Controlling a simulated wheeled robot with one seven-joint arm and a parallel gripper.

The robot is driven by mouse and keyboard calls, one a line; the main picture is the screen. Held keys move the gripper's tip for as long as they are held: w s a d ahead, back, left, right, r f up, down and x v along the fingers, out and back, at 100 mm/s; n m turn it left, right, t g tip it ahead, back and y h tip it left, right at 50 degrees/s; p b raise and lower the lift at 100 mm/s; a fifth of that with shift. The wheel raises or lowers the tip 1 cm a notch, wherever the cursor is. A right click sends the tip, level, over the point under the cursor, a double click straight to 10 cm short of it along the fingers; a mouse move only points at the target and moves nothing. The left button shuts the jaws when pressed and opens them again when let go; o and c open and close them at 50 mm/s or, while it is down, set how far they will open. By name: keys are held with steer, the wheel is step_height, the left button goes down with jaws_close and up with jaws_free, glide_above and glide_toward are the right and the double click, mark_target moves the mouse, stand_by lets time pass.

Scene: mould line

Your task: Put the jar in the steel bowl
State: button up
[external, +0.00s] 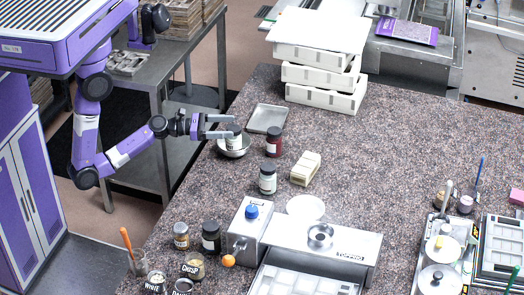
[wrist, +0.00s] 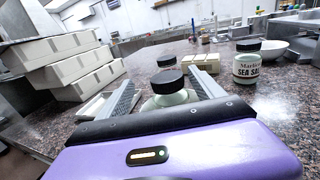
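In the wrist view (wrist: 163,88) the fingers look wide apart, with no clear grip on the jar.
Another jar (external: 268,181) and a cream block (external: 305,168) are farther right and nearer the front. Stacked white trays (external: 322,88) stand at the back.

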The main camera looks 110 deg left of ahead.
steer(key=shift+r, duration=0.3)
steer(key=shift+r+p, duration=0.4)
steer(key=shift+r, duration=0.15)
steer(key=b+v, duration=0.3)
steer(key=v, duration=0.9)
steer(key=s+a+f+m+g+y, duration=0.2)
steer(key=a+m+g+y, duration=0.15)
steer(key=m, duration=0.35)
steer(key=s+d+f+m+h, duration=0.1)
steer(key=s+d+m+h, duration=0.1)
steer(key=d+m, duration=0.7)
steer(key=s+d+f+m+h, duration=0.2)
steer(key=d+m+h, duration=0.2)
steer(key=d+m, duration=0.5)
steer(key=s+d+f+m+t+h, duration=0.1)
steer(key=s+d+f+m+h, duration=0.1)
steer(key=d+m, duration=0.7)
steer(key=m+h, duration=0.1)
steer(key=m, duration=0.4)
steer(key=shift+s+m, duration=0.3)
steer(key=shift+s, duration=0.1)
